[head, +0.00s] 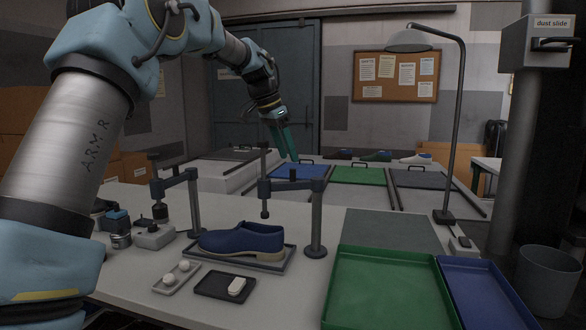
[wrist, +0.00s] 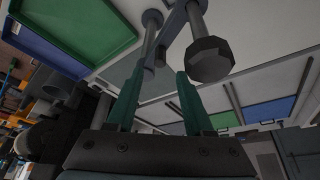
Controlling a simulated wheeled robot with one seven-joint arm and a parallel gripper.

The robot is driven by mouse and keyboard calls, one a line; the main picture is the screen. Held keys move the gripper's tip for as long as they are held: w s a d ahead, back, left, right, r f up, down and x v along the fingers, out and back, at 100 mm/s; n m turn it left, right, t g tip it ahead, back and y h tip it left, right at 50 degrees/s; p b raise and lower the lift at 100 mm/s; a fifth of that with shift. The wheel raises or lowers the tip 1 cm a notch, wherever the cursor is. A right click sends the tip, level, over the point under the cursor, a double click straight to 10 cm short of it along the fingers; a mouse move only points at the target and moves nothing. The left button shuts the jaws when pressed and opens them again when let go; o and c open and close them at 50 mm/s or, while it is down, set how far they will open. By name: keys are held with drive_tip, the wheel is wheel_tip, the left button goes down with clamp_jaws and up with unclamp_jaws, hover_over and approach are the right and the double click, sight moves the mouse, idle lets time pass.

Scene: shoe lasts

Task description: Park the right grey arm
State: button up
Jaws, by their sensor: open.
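The right grey arm (head: 298,186) in the head view is a bar on an upright post (head: 316,225). It reaches left from the post, with a dark knob (head: 292,174) on top and a vertical plunger (head: 264,200) over the right part of a blue shoe (head: 243,239). My gripper (head: 292,158) points down just above the knob, its teal fingers apart. In the wrist view the gripper (wrist: 160,70) is open and empty, with a dark faceted knob (wrist: 210,60) beyond the right finger. Whether they touch is unclear.
A left grey arm (head: 175,181) stands beside it with its own plunger. The shoe lies in a grey tray (head: 275,266). A lamp (head: 452,140), green tray (head: 388,290) and blue tray (head: 490,295) are at right. The grey mat (head: 390,228) is bare.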

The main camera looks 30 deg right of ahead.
sight(294, 169)
drive_tip(key=p+x, duration=0.1)
drive_tip(key=x, duration=0.5)
clamp_jaws()
idle(0.3)
idle(1.1)
